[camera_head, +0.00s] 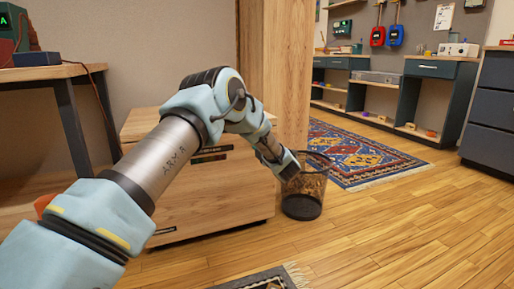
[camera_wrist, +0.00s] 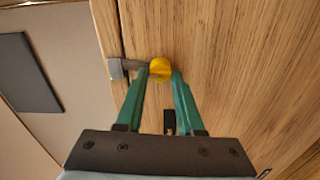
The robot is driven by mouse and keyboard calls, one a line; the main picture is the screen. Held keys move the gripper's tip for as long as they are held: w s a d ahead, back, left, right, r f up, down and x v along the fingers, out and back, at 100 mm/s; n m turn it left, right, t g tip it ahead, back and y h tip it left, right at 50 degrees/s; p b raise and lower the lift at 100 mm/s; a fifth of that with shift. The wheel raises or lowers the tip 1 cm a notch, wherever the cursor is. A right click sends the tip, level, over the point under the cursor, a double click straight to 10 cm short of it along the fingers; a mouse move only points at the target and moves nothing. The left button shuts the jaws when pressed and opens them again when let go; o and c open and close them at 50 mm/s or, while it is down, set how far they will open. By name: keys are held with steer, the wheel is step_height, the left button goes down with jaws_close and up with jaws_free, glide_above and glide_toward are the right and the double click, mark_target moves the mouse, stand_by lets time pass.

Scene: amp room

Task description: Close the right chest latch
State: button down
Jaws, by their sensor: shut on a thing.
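In the wrist view, my gripper (camera_wrist: 161,76) has its two green fingers on either side of a round yellow knob (camera_wrist: 160,66), and it is shut on that knob. The knob sits at the end of a grey latch (camera_wrist: 117,68) at the edge of a wooden panel (camera_wrist: 230,70). I cannot tell whether the latch is fully closed. In the head view, a low wooden chest (camera_head: 235,190) stands behind my arm. My wrist reaches past its right side, near a dark bin. The latch and fingertips are hidden there.
The dark bin (camera_head: 303,205) with brown contents stands on the floor by the chest's right side. A tall wooden cabinet (camera_head: 285,70) rises behind. A patterned rug (camera_head: 355,160) lies beyond. The wooden floor at the right is clear.

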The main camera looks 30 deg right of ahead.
steer(key=shift+n, duration=0.6)
steer(key=c, duration=0.5)
jaws_free()
steer(key=s+p, duration=0.1)
steer(key=s, duration=0.2)
steer(key=s+a+p, duration=0.1)
steer(key=s, duration=0.3)
steer(key=s+p, duration=0.1)
steer(key=s, duration=0.2)
steer(key=shift+s+a, duration=0.2)
steer(key=shift+s, duration=0.15)
